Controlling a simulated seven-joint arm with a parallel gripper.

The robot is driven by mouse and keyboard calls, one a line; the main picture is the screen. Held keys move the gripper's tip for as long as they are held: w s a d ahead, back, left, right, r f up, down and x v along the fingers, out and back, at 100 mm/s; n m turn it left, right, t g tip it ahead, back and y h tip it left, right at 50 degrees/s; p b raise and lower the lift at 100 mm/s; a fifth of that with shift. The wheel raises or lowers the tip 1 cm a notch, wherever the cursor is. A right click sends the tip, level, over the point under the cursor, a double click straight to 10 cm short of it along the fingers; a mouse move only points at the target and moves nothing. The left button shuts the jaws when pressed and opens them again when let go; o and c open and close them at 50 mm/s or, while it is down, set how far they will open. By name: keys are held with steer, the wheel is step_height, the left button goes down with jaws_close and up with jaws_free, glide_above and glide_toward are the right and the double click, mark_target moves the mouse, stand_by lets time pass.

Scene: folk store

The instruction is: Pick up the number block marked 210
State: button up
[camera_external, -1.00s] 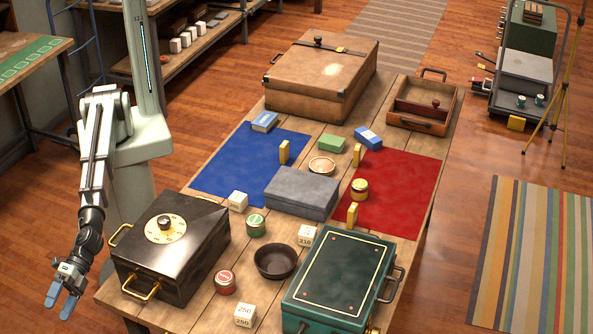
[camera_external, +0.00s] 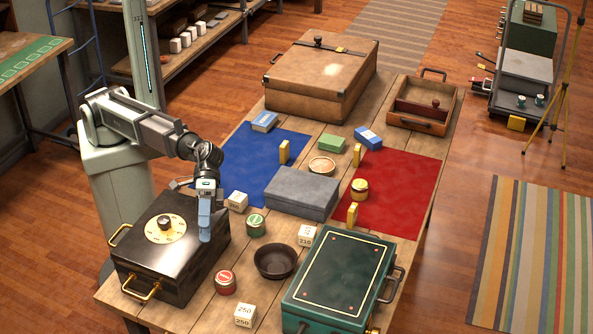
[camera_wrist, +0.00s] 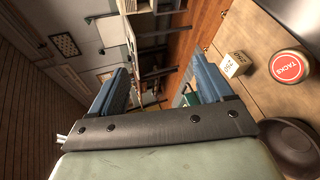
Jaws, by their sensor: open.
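The white number block marked 210 (camera_external: 306,236) stands on the wooden table, between the grey box and the green case in the external view. Another white block marked 250 (camera_external: 243,315) stands at the table's front edge; a block with printed digits also shows in the wrist view (camera_wrist: 235,64). A third white block (camera_external: 237,201) stands by the blue mat, its marking unreadable. My gripper (camera_external: 205,235) is above the right side of the black box, left of block 210 and apart from it. In the wrist view my gripper's blue fingers (camera_wrist: 155,88) are spread with nothing held between them.
The black box (camera_external: 140,250) with a dial lies under my gripper. A green tin (camera_external: 256,226), a red tin (camera_external: 225,282) and a dark bowl (camera_external: 275,262) stand near block 210. The green case (camera_external: 340,275) and grey box (camera_external: 300,193) flank it.

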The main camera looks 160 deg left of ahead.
steer(key=s+a+g+y, duration=0.1)
steer(key=s+a+y, duration=0.1)
steer(key=a, duration=0.7)
steer(key=m+g+y, duration=0.5)
steer(key=g+y, duration=0.1)
steer(key=g, duration=0.3)
glide_toward(307, 230)
steer(key=x, duration=0.5)
steer(key=shift+w, duration=0.15)
steer(key=shift+x, duration=2.8)
steer(key=c, duration=1)
